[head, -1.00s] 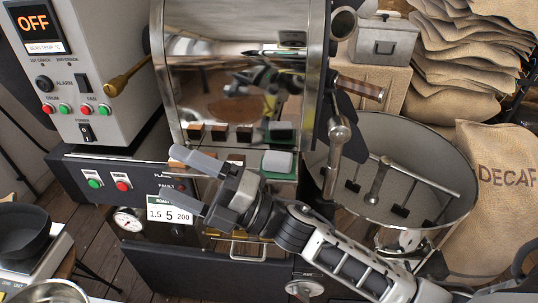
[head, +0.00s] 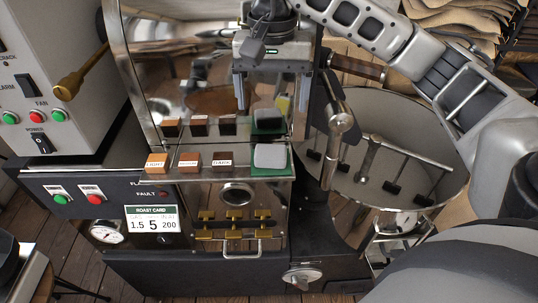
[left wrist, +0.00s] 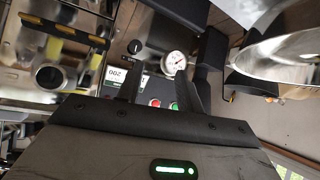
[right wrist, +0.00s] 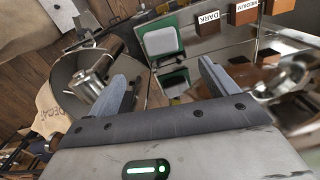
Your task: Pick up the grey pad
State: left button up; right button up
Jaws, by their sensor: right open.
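The grey pad (head: 270,156) is a small rounded block lying on a green square (head: 284,170) at the right end of the shiny ledge. In the right wrist view the pad (right wrist: 161,41) shows whole, beyond the fingertips. My right gripper (head: 271,96) is open and empty, fingers pointing down, above the pad and apart from it.
Several brown sample blocks, including a dark one (head: 222,159), stand left of the pad. A mirrored panel (head: 200,70) rises behind the ledge and reflects them. The round cooling bin (head: 425,150) with its stirring arms is at the right. A brass-handled lever (head: 75,85) sticks out at the left.

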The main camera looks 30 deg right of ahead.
aim_at(271, 150)
notch_tip(271, 150, down, 8)
jog(key=shift+f, duration=0.2)
notch_tip(271, 150, down, 4)
jog(key=shift+a+f+p, duration=0.1)
jog(key=shift+f+p, duration=0.05)
jog(key=shift+p, duration=0.25)
jog(key=c, duration=1.1)
